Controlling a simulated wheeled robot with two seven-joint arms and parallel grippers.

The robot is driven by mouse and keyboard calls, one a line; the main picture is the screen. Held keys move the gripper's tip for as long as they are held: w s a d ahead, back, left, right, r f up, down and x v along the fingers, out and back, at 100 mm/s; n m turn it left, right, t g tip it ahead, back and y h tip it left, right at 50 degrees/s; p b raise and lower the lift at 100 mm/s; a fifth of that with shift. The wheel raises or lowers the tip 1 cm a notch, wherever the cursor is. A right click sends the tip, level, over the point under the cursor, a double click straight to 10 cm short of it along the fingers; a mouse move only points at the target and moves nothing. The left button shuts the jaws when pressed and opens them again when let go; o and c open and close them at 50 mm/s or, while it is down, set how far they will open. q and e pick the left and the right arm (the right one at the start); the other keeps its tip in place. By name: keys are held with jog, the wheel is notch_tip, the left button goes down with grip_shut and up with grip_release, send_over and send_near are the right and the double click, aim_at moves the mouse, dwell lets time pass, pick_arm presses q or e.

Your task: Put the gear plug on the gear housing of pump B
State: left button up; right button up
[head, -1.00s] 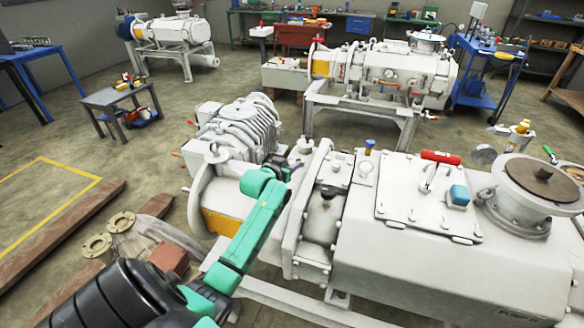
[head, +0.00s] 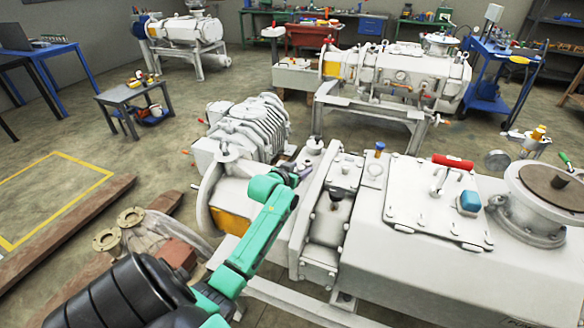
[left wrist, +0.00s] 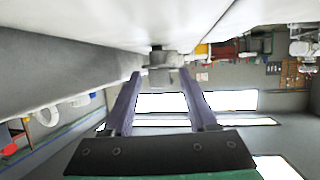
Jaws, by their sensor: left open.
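The large white pump (head: 400,260) in front of me carries faint, partly cut-off lettering at its lower right. A small pale cylindrical plug-like part (head: 314,146) stands on top of its left section, near the gear housing (head: 333,205); I cannot tell surely that it is the gear plug. My left gripper (head: 299,168) reaches in from the left, just beside that part. In the left wrist view, the fingers (left wrist: 163,76) are apart, with a small grey knob (left wrist: 161,56) just beyond and between their tips. Contact cannot be told. My right gripper is not in view.
A ribbed motor (head: 250,128) stands close behind my left forearm. Another pump (head: 390,75) stands behind. Open floor lies at left.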

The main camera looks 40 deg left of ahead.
pick_arm(q)
jog(key=v, duration=1.1)
jog(key=shift+s+d+r, duration=0.1)
jog(key=shift+d+r, duration=0.05)
